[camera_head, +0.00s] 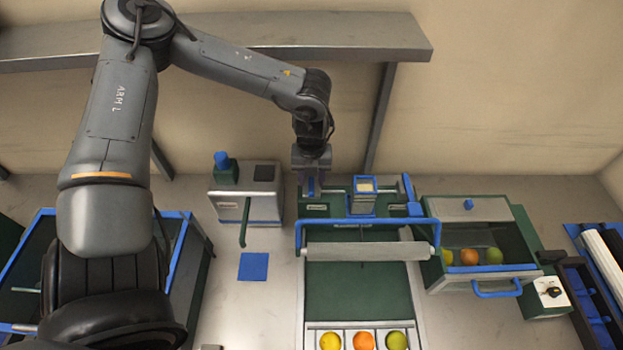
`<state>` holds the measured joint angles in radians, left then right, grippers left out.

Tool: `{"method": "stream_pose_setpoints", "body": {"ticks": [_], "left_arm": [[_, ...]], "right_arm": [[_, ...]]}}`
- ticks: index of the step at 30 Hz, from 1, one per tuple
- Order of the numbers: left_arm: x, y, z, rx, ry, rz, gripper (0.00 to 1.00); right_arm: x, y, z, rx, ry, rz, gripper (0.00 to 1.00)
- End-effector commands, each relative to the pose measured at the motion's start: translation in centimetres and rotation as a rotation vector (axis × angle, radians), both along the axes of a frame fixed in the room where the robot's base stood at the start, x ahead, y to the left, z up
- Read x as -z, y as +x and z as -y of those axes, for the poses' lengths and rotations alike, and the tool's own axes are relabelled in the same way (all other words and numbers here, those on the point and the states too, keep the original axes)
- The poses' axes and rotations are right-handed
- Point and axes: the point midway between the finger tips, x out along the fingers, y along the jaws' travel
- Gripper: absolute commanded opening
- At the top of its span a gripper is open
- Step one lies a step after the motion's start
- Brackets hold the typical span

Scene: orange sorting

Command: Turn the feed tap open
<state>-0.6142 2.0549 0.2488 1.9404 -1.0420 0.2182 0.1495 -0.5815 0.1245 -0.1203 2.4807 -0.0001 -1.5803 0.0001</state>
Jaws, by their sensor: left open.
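My left gripper (311,186) points down over the back left corner of the green sorting board (355,290). It is open, and nothing shows between its fingers. The feed tap cannot be picked out for certain; the gripper may hide part of the fittings below it. A blue knob (222,160) stands on a grey box (247,195) left of the gripper. A small blue-framed hopper (364,190) stands right of the gripper. My right gripper is not in view.
A blue bar (368,223) and grey roller (365,251) cross the board. Oranges and green fruit lie in the front tray (347,326) and the right-hand bin (478,284). A black knob (552,292) sits on a box at right. A blue square (254,267) lies on the bench.

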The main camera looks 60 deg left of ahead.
Motion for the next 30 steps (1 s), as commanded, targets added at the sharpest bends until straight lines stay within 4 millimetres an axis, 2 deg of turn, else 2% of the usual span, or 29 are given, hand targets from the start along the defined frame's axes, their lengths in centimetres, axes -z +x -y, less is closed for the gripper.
{"method": "stream_pose_setpoints", "body": {"ticks": [4,14,22,30], "left_arm": [[0.82,-0.05,-0.01,-0.001,0.0,-0.001,0.43],[0.98,0.0,-0.01,-0.001,0.0,0.0,0.43],[0.97,-0.01,-0.02,-0.001,0.0,0.0,0.01],[1.02,0.0,-0.01,-0.009,0.0,0.0,0.0]], "right_arm": [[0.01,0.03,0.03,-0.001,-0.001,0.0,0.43],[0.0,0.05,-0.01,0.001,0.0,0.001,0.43],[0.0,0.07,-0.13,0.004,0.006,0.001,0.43],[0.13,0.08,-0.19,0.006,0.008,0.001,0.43]]}}
